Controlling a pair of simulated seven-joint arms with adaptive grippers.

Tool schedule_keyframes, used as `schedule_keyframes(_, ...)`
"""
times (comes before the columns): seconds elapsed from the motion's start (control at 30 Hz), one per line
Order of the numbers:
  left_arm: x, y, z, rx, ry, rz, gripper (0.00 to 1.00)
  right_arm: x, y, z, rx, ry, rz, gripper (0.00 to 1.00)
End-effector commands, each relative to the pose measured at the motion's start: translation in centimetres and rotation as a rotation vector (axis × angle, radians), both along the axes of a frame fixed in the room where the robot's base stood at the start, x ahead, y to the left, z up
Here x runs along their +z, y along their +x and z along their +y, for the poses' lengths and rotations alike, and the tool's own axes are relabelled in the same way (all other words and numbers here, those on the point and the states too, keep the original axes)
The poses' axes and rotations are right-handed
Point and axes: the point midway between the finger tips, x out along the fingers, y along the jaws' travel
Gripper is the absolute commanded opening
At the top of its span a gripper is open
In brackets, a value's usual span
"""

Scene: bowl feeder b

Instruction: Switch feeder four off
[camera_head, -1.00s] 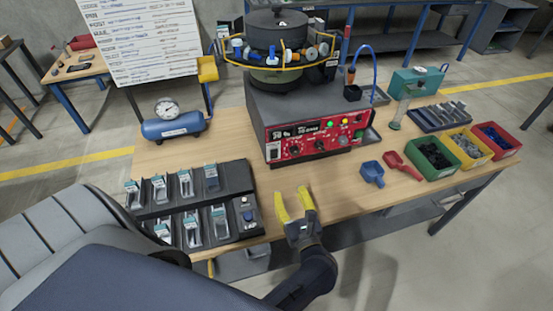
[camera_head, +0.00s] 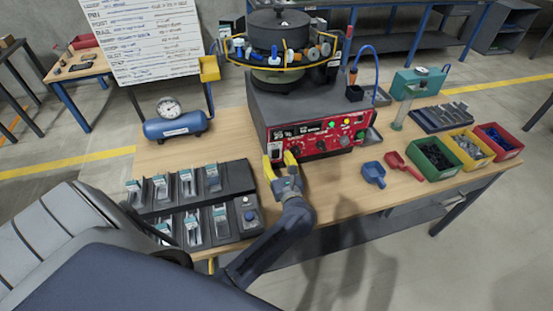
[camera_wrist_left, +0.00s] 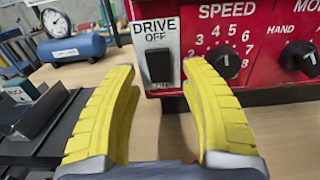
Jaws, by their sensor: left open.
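The feeder (camera_head: 310,110) is a dark grey housing with a round bowl on top and a red front panel (camera_head: 320,137). In the left wrist view the panel carries a black rocker switch (camera_wrist_left: 159,65) under a "DRIVE OFF" label (camera_wrist_left: 155,31), with a speed knob (camera_wrist_left: 228,65) to its right. My left gripper (camera_head: 280,158) is open and empty, in front of the panel's lower left part. In the left wrist view its two yellow fingers (camera_wrist_left: 160,100) stand below and either side of the switch, seemingly short of it. My right gripper is not seen.
A black rack (camera_head: 195,205) with several clear holders lies left of the gripper. A blue tank with a gauge (camera_head: 175,126) stands behind it. Blue and red scoops (camera_head: 374,173) and coloured bins (camera_head: 434,158) lie to the right. Bare tabletop (camera_head: 330,180) is right of the gripper.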

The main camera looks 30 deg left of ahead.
Motion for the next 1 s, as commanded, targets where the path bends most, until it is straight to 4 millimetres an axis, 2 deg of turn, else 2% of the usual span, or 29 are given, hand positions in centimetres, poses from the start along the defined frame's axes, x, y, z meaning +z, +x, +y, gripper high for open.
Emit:
schedule_keyframes(0.47, 0.01, 0.40, 0.43, 0.000, 0.000, 0.000, 0.47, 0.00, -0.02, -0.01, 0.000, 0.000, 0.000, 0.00)
schedule_keyframes(0.87, 0.01, 0.39, 0.42, 0.000, 0.000, 0.000, 0.00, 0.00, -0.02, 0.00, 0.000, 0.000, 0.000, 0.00)
schedule_keyframes(1.0, 0.02, 0.39, 0.44, 0.000, 0.000, 0.000, 0.00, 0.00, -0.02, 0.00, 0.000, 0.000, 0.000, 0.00)
